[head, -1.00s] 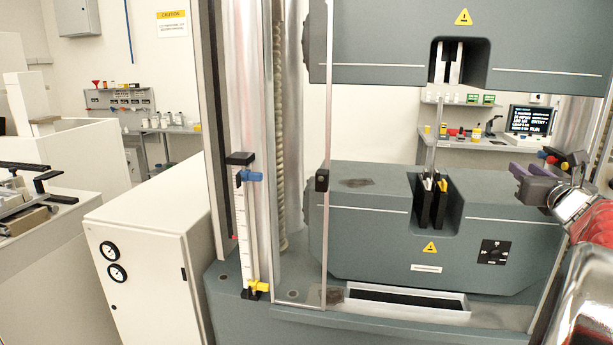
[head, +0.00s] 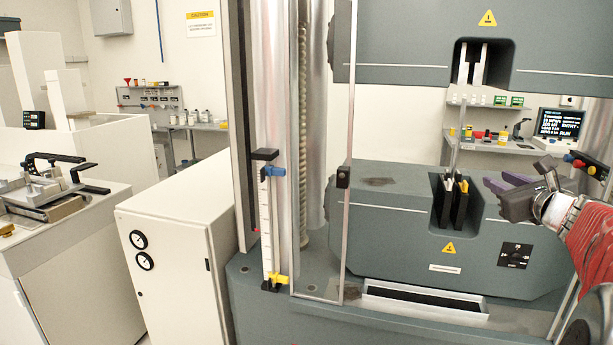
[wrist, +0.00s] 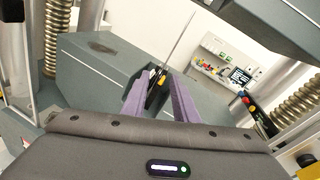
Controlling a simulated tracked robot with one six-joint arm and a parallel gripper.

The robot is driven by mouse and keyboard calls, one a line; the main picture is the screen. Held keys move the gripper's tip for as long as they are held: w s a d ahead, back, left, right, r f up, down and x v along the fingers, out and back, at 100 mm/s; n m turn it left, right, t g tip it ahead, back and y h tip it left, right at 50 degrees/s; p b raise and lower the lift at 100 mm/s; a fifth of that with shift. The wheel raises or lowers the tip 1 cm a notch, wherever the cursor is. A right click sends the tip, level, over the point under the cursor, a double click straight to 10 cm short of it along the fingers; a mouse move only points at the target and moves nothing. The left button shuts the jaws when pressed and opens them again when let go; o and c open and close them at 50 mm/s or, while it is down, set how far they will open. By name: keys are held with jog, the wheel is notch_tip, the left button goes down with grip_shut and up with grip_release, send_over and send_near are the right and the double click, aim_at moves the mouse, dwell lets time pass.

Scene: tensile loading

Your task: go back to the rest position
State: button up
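My gripper (head: 497,183) is at the right of the head view, in front of the right part of the testing machine's lower crosshead (head: 385,225). In the wrist view its two purple fingers (wrist: 160,98) stand apart with nothing held between them. A thin metal rod (head: 454,150) stands upright in the lower grip (head: 450,205), which has black and yellow jaws. In the wrist view the rod (wrist: 179,42) shows beyond the fingers, apart from them. The upper grip (head: 470,65) is above the rod; whether they touch is unclear.
A clear guard panel edge (head: 348,150) and a column with a scale (head: 266,225) stand left of the crosshead. A white cabinet (head: 180,235) and a bench with a fixture (head: 45,190) are further left. A tray (head: 425,300) lies below the crosshead. A monitor (head: 558,123) stands behind.

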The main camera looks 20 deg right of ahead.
jog(key=a+f+n+g+y, duration=0.25)
jog(key=a+n, duration=0.35)
jog(key=a, duration=0.5)
jog(key=a+f+n+g+y, duration=0.1)
jog(key=a+f+n+y, duration=0.25)
jog(key=a+n, duration=0.45)
jog(key=a+f+n+g+y, duration=0.15)
jog(key=a+f+n, duration=0.25)
jog(key=a, duration=0.9)
jog(key=s+a+f+n+g, duration=0.1)
jog(key=s+a+f+n, duration=0.2)
jog(key=s+n, duration=0.3)
jog(key=s+a+f+n+g+h, duration=0.1)
jog(key=s+a+f+n+g, duration=0.1)
jog(key=s+a+f+n, duration=0.2)
jog(key=s+a+f+n+g+h, duration=0.1)
jog(key=s+a+f+n+g, duration=0.1)
jog(key=s+f+n, duration=0.4)
jog(key=s+a+n, duration=0.1)
jog(key=s+n, duration=0.1)
jog(key=shift+s+a, duration=0.35)
jog(key=shift+s, duration=0.05)
